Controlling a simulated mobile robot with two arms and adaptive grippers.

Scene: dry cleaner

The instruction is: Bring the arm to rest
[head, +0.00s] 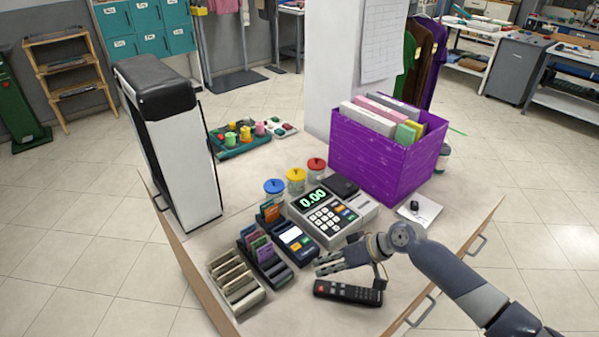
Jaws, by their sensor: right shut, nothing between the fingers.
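My right arm (450,272) reaches in from the lower right over the counter (285,318). My right gripper (330,264) is shut and empty. It appears just above the counter top, in front of the cash register (332,217) and behind a black remote control (348,292). I cannot tell whether its fingers touch anything. My left arm and left gripper are not in view.
A purple box of files (375,160) stands at the counter's back right. A tall white and black stand (178,150) is at the left. Card holders (236,280), colored-lid jars (296,181) and a thread tray (238,139) crowd the counter.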

